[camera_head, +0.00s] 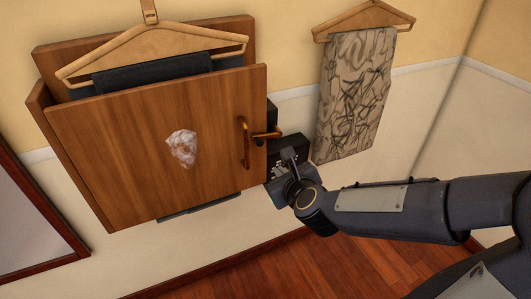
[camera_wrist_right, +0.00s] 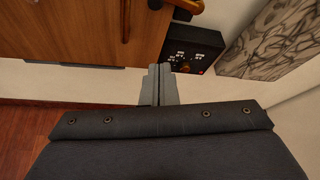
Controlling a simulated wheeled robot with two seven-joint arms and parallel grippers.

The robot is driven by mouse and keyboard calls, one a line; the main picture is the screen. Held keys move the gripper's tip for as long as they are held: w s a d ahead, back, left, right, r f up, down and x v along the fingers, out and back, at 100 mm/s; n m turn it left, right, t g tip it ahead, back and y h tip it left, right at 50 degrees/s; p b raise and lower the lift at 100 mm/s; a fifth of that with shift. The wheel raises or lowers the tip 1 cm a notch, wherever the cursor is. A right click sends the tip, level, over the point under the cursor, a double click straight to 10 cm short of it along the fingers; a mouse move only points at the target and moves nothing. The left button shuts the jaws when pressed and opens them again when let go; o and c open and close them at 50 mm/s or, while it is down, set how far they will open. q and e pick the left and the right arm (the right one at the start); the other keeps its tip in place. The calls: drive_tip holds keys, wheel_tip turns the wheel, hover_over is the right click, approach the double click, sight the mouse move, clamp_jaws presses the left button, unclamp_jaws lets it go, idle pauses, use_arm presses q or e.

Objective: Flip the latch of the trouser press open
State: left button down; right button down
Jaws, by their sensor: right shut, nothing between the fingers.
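The wooden trouser press (camera_head: 110,155) hangs on the wall, its front panel tilted a little away from the back board. The brass latch (camera_head: 267,134) lies roughly level across the panel's right edge, beside an upright brass handle (camera_head: 243,142). Part of the latch shows at the top of the right wrist view (camera_wrist_right: 190,5). My right gripper (camera_head: 288,156) is shut and empty, just below and right of the latch, apart from it. Its closed fingers show in the right wrist view (camera_wrist_right: 159,84). My left gripper is out of view.
A black control box (camera_wrist_right: 192,46) with an orange knob sits beside the press, partly behind my right gripper in the head view. A patterned cloth (camera_head: 357,95) hangs to the right. A wooden hanger with dark trousers (camera_head: 150,76) is in the press. The floor below is clear.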

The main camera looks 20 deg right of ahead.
sight(267, 135)
drive_tip(key=w+p, duration=0.2)
drive_tip(key=w, duration=0.7)
drive_tip(key=shift+w+a+f, duration=0.2)
drive_tip(key=shift+a, duration=0.1)
idle(0.4)
drive_tip(key=shift+r+y+b, duration=0.2)
drive_tip(key=shift+y+b, duration=0.1)
drive_tip(key=shift+b, duration=0.15)
